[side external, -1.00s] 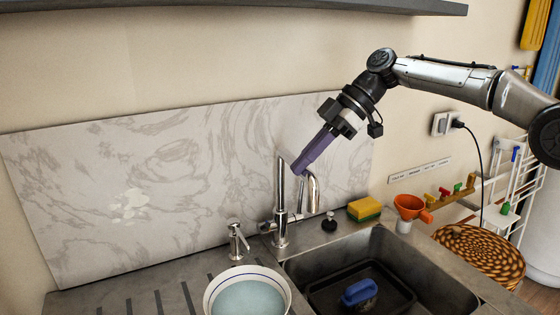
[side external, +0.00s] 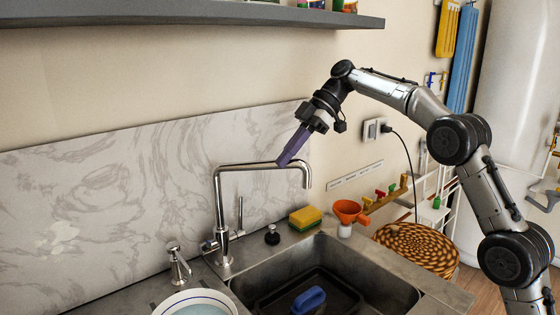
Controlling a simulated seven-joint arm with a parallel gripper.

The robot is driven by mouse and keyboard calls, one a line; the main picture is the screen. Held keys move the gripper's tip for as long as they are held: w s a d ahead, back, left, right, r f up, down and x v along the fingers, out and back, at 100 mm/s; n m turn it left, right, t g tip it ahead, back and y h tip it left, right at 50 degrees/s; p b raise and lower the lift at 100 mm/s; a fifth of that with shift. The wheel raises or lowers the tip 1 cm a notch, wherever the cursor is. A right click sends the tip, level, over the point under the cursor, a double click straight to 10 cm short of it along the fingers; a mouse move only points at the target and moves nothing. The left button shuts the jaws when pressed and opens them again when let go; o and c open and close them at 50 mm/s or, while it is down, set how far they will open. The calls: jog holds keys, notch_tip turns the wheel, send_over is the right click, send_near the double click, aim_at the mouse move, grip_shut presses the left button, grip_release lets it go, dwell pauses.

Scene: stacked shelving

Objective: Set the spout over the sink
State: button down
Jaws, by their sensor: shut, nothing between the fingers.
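The chrome faucet stands at the back rim of the sink, and its spout (side external: 255,166) runs right from the column. The downturned spout end (side external: 307,179) appears above the back part of the sink basin (side external: 340,258); the exact depth is hard to tell. My gripper (side external: 281,163) is shut and empty, its purple fingers tilted down-left. The fingertips overlap the spout tube near its outer bend; I cannot tell whether they touch it.
A sponge (side external: 305,218), a black stopper (side external: 272,236) and an orange funnel (side external: 348,211) stand behind the sink. A soap dispenser (side external: 178,264) and a bowl (side external: 195,303) are to the left. A dark tray with a blue-handled brush (side external: 309,301) lies in the basin. A shelf (side external: 190,16) hangs above.

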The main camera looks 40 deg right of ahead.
jog(key=shift+w+d, duration=0.6)
jog(key=shift+d, duration=0.15)
